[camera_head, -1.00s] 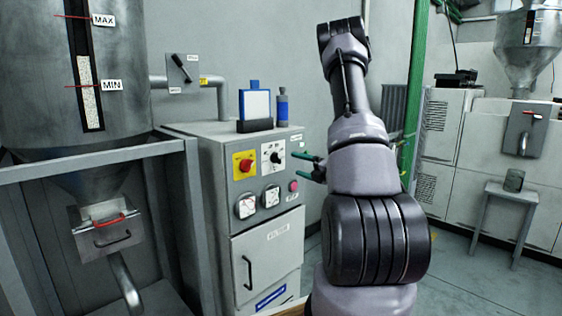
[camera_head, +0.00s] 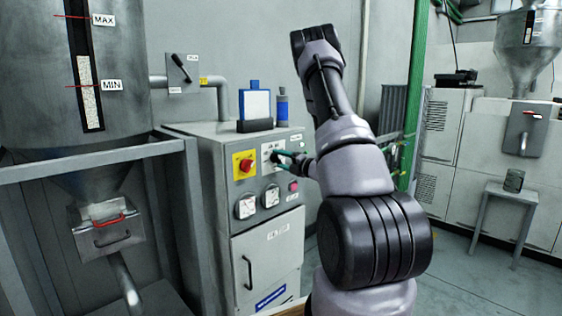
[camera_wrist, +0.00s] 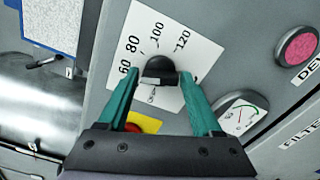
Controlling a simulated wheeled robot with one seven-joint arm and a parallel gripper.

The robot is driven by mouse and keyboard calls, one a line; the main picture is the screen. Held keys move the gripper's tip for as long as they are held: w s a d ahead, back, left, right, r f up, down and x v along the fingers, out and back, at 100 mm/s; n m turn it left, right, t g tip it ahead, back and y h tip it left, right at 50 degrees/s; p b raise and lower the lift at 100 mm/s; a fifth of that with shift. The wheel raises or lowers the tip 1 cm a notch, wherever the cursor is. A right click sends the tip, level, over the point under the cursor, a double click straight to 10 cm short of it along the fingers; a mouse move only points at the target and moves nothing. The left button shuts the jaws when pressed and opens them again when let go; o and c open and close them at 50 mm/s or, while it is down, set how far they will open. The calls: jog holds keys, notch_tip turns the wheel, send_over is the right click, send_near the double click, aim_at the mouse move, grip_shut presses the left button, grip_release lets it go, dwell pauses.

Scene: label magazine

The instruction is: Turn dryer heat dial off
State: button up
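The heat dial is a black knob (camera_wrist: 159,69) on a white scale plate (camera_wrist: 177,33) marked 60, 80, 100 and 120. In the head view the plate (camera_head: 266,147) is on the grey dryer cabinet's front, right of the red and yellow switch, and the knob is largely covered by my fingers. My gripper (camera_wrist: 159,76) has two green fingers, one on each side of the knob, with small gaps visible. It is open, and its tips also show at the dial in the head view (camera_head: 279,157). The knob's exact pointer setting is unclear.
A red knob on a yellow plate (camera_head: 244,164) sits just left of the dial. Two gauges (camera_head: 246,206) and a pink button (camera_head: 293,186) are below. A blue-framed panel (camera_head: 255,103) and bottle (camera_head: 282,107) stand on the cabinet.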

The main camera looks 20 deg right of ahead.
grip_shut()
jog(key=shift+n, duration=0.3)
jog(key=n, duration=0.3)
jog(key=shift+n, duration=0.3)
jog(key=n, duration=0.3)
jog(key=shift+n, duration=0.3)
jog(key=n, duration=0.4)
jog(key=shift+f, duration=0.1)
jog(key=shift+n, duration=2)
